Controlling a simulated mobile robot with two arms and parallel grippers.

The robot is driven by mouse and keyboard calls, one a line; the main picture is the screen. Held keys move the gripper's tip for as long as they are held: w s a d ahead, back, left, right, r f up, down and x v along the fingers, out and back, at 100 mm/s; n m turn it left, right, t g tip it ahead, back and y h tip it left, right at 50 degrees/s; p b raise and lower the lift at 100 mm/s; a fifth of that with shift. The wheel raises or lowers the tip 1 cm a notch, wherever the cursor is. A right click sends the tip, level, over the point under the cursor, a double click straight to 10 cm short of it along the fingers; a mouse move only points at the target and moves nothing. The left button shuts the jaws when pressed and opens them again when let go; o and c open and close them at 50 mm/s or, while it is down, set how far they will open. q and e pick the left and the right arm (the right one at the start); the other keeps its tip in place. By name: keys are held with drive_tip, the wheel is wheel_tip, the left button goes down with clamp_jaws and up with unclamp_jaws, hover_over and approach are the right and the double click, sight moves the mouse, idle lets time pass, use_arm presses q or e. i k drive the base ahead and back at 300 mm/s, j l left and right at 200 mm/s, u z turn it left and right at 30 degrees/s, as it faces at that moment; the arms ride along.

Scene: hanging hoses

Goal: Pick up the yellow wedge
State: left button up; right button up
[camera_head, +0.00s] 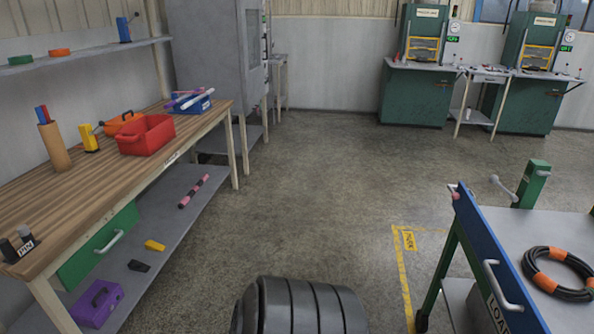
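A small yellow block (155,245), which looks like the yellow wedge, lies on the grey lower shelf (185,215) of the wooden workbench at the left. It is small in the picture, so its exact shape is hard to tell. A small black piece (138,266) lies close by, nearer to me. Neither of my grippers shows in the head view, so I cannot tell whether they are open or shut.
The workbench top (95,185) holds a red bin (146,135) and a yellow tool (90,138). A blue-edged cart (490,250) stands right. The middle floor is clear.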

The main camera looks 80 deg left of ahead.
sight(150, 244)
drive_tip(key=u, duration=3.85)
drive_tip(key=i+l+z, duration=0.1)
drive_tip(key=i, duration=0.35)
drive_tip(key=i+l+z, duration=0.1)
drive_tip(key=i, duration=0.35)
